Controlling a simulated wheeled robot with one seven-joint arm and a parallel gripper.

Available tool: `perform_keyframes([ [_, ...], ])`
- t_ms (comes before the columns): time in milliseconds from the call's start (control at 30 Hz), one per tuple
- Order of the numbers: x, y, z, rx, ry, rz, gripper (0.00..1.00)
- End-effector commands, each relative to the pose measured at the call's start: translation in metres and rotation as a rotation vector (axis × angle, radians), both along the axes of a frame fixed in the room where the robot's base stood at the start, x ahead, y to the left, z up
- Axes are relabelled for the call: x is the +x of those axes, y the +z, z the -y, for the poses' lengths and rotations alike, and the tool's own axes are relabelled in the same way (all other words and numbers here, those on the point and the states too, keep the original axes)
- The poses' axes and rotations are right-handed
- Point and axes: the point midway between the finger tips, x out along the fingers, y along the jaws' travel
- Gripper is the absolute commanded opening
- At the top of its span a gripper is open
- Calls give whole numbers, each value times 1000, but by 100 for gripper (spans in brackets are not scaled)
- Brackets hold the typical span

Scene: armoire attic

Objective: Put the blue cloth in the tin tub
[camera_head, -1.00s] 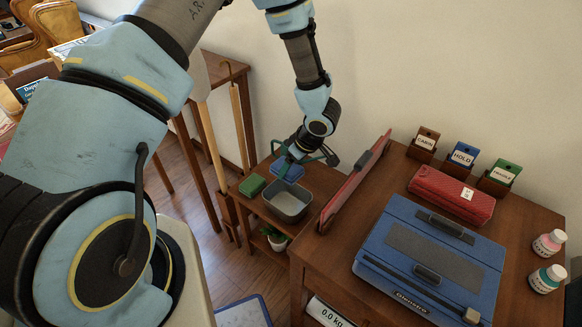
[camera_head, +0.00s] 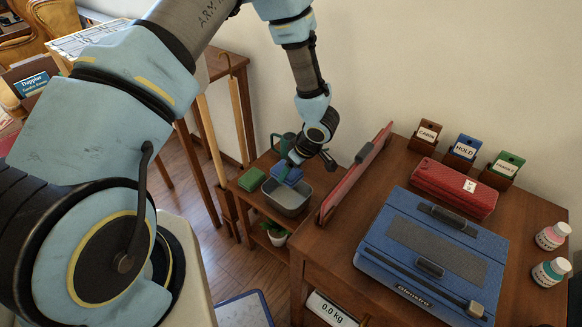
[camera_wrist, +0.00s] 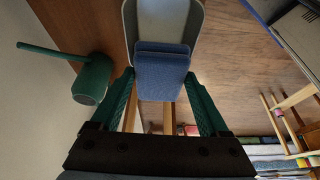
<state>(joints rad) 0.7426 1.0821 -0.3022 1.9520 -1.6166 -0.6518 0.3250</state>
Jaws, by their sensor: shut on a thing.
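The folded blue cloth (camera_head: 287,174) is in my gripper (camera_head: 294,159), at the back part of the grey tin tub (camera_head: 288,207). In the wrist view the cloth (camera_wrist: 162,76) sits between the two green fingers of my gripper (camera_wrist: 160,80), which is shut on it. The tub (camera_wrist: 196,18) shows behind the cloth there, and the cloth overlaps its near end. I cannot tell whether the cloth touches the tub. Part of the tub's inside is hidden by the cloth.
A green folded cloth (camera_head: 251,179) lies left of the tub on the low wooden shelf. A green watering can (camera_head: 283,143) stands behind; it also shows in the wrist view (camera_wrist: 92,80). A potted plant (camera_head: 274,231) is below. A red panel (camera_head: 355,176) stands close on the right.

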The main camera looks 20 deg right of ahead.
Motion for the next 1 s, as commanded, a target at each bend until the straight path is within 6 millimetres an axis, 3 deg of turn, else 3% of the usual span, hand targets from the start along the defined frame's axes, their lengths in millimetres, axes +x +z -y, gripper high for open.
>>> perform_keyframes([
  [1000,0,-80,0,1,-1,-1,24],
])
